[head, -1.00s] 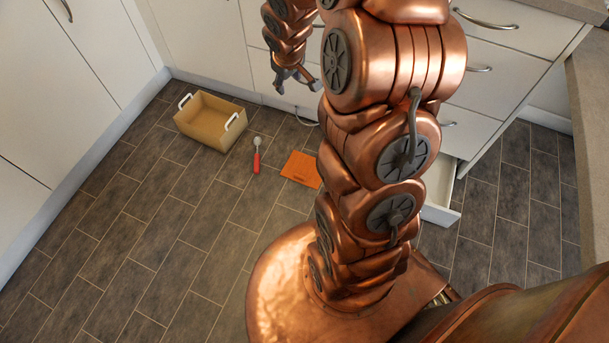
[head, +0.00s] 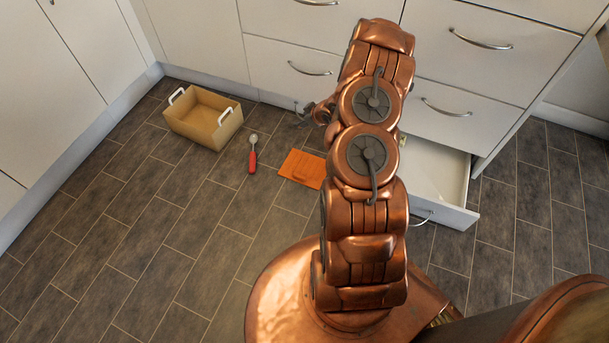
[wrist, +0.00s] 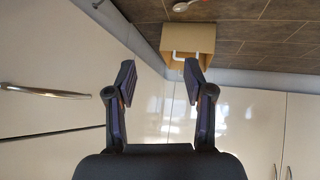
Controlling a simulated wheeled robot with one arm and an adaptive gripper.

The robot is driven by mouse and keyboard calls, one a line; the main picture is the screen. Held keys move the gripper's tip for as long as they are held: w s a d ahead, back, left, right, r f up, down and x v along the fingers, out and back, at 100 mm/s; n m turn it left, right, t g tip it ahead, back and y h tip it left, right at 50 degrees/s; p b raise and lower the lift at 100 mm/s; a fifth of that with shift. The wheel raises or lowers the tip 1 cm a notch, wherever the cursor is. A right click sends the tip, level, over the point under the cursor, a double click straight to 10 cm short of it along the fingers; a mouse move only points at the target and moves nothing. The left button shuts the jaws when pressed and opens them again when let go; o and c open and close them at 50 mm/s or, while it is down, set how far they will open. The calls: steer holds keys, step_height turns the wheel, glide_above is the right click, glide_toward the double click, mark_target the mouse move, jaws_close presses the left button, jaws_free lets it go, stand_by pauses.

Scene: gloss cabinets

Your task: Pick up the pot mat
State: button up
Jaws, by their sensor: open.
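The orange pot mat (head: 303,168) lies flat on the dark tiled floor in the head view, its right side close to or partly behind my arm. My gripper (head: 306,115) shows small at the left of my arm, beyond the mat and near the cabinet fronts; the arm hides part of it. In the wrist view my gripper (wrist: 160,80) is open and empty, its two fingers wide apart, with white cabinet fronts behind. The mat is not visible in the wrist view.
A red-handled spoon (head: 252,158) lies left of the mat. A tan box (head: 190,125) with white handles stands further left; it also shows in the wrist view (wrist: 188,40). An open drawer (head: 442,208) juts out low on the right. Floor at the left is clear.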

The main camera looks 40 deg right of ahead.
steer(key=s+f+t+y+b, duration=0.1)
steer(key=s+f+b, duration=0.15)
steer(key=f, duration=0.45)
steer(key=s+f+y+b, duration=0.1)
steer(key=s+f+b, duration=0.15)
steer(key=f, duration=0.55)
steer(key=t+y+b, duration=0.1)
steer(key=t+b, duration=0.1)
steer(key=b, duration=0.2)
glide_toward(298, 174)
steer(key=shift+w+a+f, duration=0.1)
steer(key=shift+w+f, duration=0.1)
steer(key=shift+w, duration=0.05)
steer(key=shift+w+a+f, duration=0.1)
steer(key=shift+f, duration=0.05)
steer(key=b+x, duration=0.4)
steer(key=x, duration=0.2)
steer(key=shift+w+f+b, duration=0.15)
steer(key=shift+b, duration=0.2)
steer(key=shift+w+a+f, duration=0.1)
steer(key=shift+w+a, duration=0.1)
steer(key=shift+w, duration=0.25)
steer(key=shift+c, duration=0.2)
jaws_close()
